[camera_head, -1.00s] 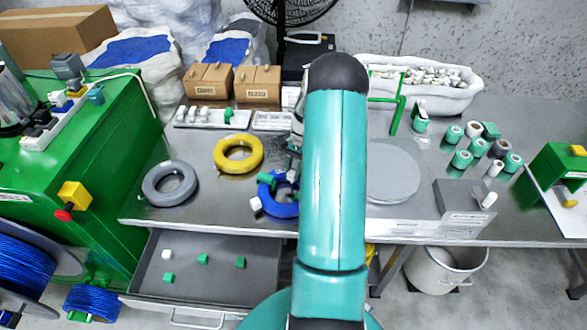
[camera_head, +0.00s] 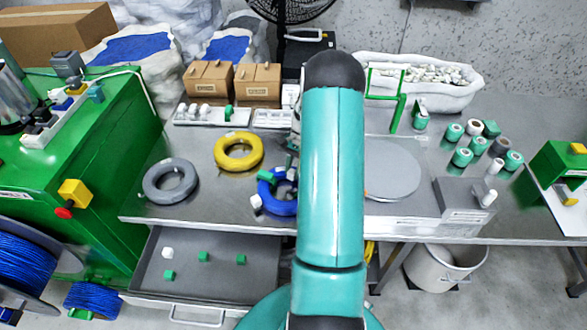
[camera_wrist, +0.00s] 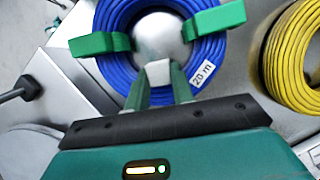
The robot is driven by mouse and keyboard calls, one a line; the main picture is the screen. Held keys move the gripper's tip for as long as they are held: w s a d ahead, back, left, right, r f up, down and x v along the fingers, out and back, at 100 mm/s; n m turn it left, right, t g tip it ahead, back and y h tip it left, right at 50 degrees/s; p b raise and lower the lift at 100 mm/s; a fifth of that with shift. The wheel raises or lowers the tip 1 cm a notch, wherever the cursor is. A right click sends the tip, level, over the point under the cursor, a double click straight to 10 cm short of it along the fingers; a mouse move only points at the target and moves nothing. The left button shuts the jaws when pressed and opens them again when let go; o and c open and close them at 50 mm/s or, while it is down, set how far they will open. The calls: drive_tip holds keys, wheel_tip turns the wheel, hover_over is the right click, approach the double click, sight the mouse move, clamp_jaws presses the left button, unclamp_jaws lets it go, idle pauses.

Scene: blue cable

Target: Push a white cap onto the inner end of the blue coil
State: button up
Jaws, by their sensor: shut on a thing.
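The blue coil (camera_head: 282,209) lies on the metal table, partly hidden by my arm. In the wrist view the blue coil (camera_wrist: 117,72) fills the top middle, with a "20 m" label and two green clips (camera_wrist: 100,44) across its ring. My gripper (camera_wrist: 160,84) is shut on a white cap (camera_wrist: 158,71), held between its fingertips over the coil's near inner edge. I cannot tell whether the cap touches the coil, and the inner end is not clearly visible. Another white cap (camera_head: 256,202) shows at the coil's outer left side.
A yellow coil (camera_head: 238,152) and a grey coil (camera_head: 170,182) lie to the left. The open drawer (camera_head: 205,285) below holds a white cap and green pieces. A round grey plate (camera_head: 392,170) lies right of my arm. White trays and brown boxes (camera_head: 258,85) stand behind.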

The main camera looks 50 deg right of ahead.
sight(293, 170)
drive_tip(key=shift+f, duration=0.95)
idle(2.1)
drive_tip(key=o, duration=0.6)
drive_tip(key=o, duration=0.5)
drive_tip(key=shift+r, duration=0.1)
drive_tip(key=shift+r, duration=3.45)
